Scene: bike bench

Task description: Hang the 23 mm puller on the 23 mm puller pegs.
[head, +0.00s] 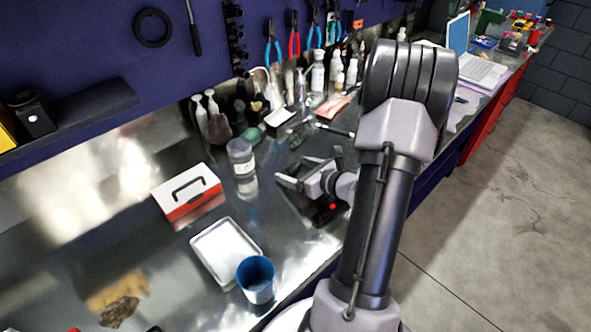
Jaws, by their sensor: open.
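My gripper (293,169) is low over the metal bench, right of the clear jar. Its two fingers are apart and point left, with nothing visible between them. I cannot pick out the 23 mm puller for certain; small dark items near the gripper are partly hidden by it and my arm. The blue wall panel (85,45) behind the bench carries hanging tools. I cannot tell which pegs there are the 23 mm puller pegs, as no labels are readable.
A red and white toolbox (187,197), white tray (225,250), blue cup (256,279) and clear jar (240,157) stand left of my gripper. Several bottles (318,72) crowd the wall. Pliers (294,42) hang above. Bare metal bench (100,230) lies at the left.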

